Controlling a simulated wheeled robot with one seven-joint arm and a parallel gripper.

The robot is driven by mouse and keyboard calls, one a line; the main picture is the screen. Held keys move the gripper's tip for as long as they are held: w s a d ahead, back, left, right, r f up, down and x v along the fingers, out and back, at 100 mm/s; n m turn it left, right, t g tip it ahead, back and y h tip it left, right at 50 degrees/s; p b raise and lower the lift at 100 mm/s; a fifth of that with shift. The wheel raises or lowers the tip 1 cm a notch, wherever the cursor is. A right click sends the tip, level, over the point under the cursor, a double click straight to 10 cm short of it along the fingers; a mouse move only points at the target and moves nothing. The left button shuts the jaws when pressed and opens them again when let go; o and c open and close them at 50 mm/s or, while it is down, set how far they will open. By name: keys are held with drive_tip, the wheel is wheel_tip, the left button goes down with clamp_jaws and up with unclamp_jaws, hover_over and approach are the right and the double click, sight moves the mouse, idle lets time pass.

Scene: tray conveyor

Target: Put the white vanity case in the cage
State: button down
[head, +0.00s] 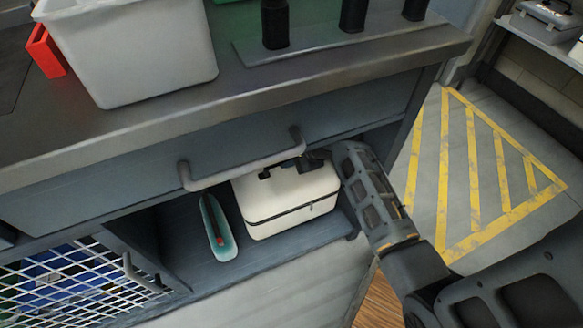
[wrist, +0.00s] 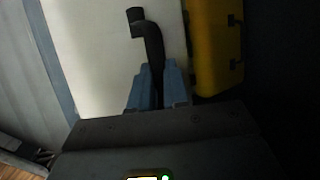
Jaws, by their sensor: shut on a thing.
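The white vanity case (head: 288,205) stands upright on the low shelf under the counter. Its dark handle is on top. My gripper (head: 316,160) reaches in from the right and is at that handle. In the wrist view, the two blue-grey fingers of my gripper (wrist: 158,88) are shut on the black handle, with the pale top of the white vanity case (wrist: 92,60) beside it. The cage (head: 75,285), with white wire mesh and a grey handle, is at the lower left; bluish and green things show behind its mesh.
A teal tray-like item (head: 219,230) lies just left of the case. A drawer handle (head: 240,170) juts out above it. A yellow case (wrist: 213,45) stands close beside the white one in the wrist view. A grey bin (head: 130,50) sits on the counter.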

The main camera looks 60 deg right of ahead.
drive_tip(key=shift+w+d+b, duration=0.3)
drive_tip(key=shift+w+d, duration=0.05)
drive_tip(key=shift+w, duration=0.15)
drive_tip(key=shift+f+b, duration=1)
drive_tip(key=shift+f, duration=0.7)
drive_tip(key=c, duration=1.6)
unclamp_jaws()
drive_tip(key=shift+s+a+f, duration=0.1)
drive_tip(key=shift+f, duration=0.05)
drive_tip(key=o, duration=0.5)
